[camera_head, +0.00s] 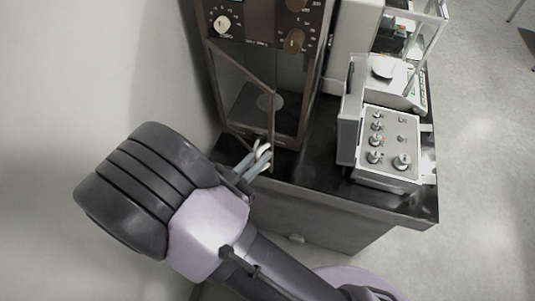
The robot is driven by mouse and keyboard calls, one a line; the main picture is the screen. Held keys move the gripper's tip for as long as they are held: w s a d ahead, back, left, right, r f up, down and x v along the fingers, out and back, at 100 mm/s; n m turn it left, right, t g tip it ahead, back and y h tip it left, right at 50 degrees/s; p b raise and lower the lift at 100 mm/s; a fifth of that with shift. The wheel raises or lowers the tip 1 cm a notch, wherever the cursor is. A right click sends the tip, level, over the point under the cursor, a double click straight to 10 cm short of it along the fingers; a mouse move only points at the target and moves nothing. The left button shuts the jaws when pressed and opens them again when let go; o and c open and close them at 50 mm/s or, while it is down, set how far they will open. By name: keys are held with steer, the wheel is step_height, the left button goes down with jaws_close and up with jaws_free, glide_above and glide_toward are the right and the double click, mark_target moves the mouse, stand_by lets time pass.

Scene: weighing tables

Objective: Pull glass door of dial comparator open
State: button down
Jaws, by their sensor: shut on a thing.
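The dial comparator (266,22) is a tall dark-brown cabinet at the top centre, with knobs and dials on its upper panel. Its glass door (273,115) has a thin brown frame. The door stands partly open, swung out from its left side toward me. My gripper (264,160) is shut at the lower right part of the door's free edge. The exact contact of the fingers is small and partly hidden by my wrist.
The comparator stands on a black table (312,190). Behind that is a white balance (400,96) with a round pan and a glass shield. A pale wall (95,75) is close on the left.

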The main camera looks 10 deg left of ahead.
steer(key=s+a+m+g+h+b, duration=0.1)
steer(key=s+a+h, duration=0.1)
steer(key=s+a, duration=0.2)
steer(key=shift+a+m, duration=0.3)
steer(key=shift+a, duration=0.4)
steer(key=c, duration=1.5)
jaws_free()
steer(key=shift+r, duration=0.1)
